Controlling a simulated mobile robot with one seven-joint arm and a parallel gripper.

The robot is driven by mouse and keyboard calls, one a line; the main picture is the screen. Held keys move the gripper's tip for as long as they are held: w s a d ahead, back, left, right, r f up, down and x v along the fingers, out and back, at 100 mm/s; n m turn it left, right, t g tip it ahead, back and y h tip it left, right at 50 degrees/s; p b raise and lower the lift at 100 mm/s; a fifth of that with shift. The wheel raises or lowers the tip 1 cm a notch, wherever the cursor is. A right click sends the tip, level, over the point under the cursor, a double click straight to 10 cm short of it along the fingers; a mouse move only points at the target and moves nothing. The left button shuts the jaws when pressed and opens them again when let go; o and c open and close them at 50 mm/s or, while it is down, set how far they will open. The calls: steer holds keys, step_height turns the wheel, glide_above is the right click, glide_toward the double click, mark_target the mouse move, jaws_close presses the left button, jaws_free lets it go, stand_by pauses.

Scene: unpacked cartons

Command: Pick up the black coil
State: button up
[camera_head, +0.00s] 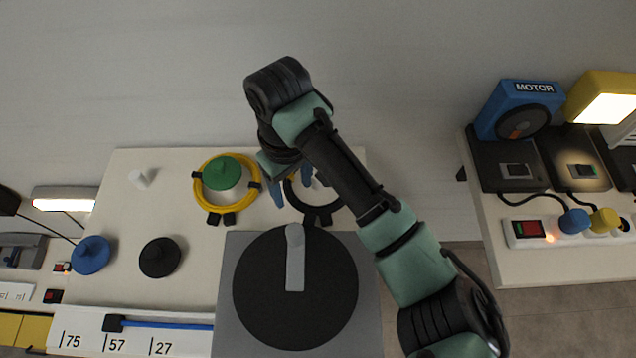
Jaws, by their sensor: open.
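The black coil (317,215) lies on the white table (125,185) behind the large black disc. It is a dark ring, and its left and right upper parts are hidden behind my arm and gripper. My gripper (305,186) is above the coil's far left part, with its bluish fingertips apart and nothing seen between them. I cannot tell from this view how high the fingers are or whether they touch the coil.
A yellow coil (197,194) around a green-topped spool (222,172) lies just left. A black disc with a grey bar (255,290) stands in front. Black (160,258) and blue (91,255) knobs are left. A second table (560,262) with devices stands right, across a gap.

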mark_target(296, 199)
step_height(296, 199, down, 4)
steer(key=shift+w+d+r, duration=0.1)
steer(key=shift+d, duration=0.05)
jaws_close()
stand_by(0.3)
